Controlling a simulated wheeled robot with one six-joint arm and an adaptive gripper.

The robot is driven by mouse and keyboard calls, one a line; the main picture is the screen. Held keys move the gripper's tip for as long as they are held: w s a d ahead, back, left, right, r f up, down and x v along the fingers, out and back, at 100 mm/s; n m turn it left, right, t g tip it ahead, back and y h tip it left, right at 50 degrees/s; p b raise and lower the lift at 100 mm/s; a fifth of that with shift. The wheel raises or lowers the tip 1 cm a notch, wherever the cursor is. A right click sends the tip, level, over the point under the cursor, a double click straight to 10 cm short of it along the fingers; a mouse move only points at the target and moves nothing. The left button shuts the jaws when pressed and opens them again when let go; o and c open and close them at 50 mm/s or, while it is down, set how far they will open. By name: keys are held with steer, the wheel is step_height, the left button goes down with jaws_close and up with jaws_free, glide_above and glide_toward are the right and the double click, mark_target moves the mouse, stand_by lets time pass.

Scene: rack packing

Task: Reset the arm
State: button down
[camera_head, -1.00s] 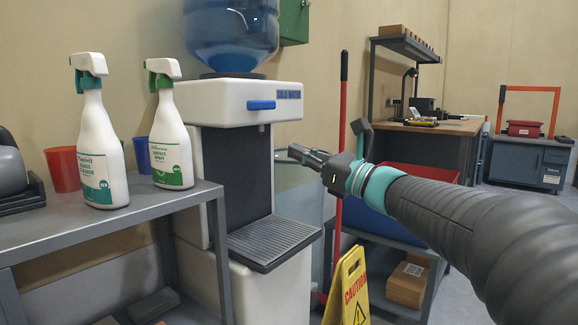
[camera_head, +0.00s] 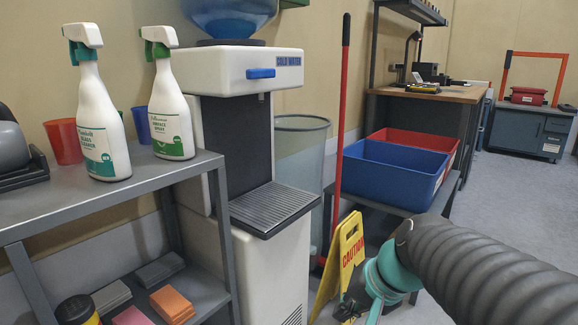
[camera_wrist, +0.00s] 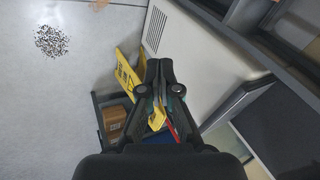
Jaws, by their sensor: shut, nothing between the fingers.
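My arm (camera_head: 470,262) comes in from the right edge of the head view and bends down at a teal joint. My gripper (camera_head: 347,312) is low at the bottom of that view, partly cut off, in front of the yellow caution sign (camera_head: 345,250). In the wrist view my gripper (camera_wrist: 165,68) points away from the camera with its fingers together and nothing between them. The caution sign (camera_wrist: 127,75) shows beyond the fingers there, and I cannot tell whether they touch it.
A white water cooler (camera_head: 225,75) stands at centre. A shelf (camera_head: 140,190) with two spray bottles (camera_head: 98,125) (camera_head: 168,115) is at left. Blue (camera_head: 385,175) and red (camera_head: 418,142) bins sit on a low rack behind my arm. Floor is open at right. Dark speckles (camera_wrist: 52,41) mark the floor.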

steer(key=s+d+r+n+h+p, duration=0.1)
steer(key=s+d+n+h, duration=0.1)
steer(key=s, duration=0.3)
steer(key=s+d+r+n+t+h+p, duration=0.1)
steer(key=s+d+n+h+p, duration=0.1)
steer(key=s+d, duration=0.2)
steer(key=shift+s+r, duration=0.25)
steer(key=shift+s, duration=0.25)
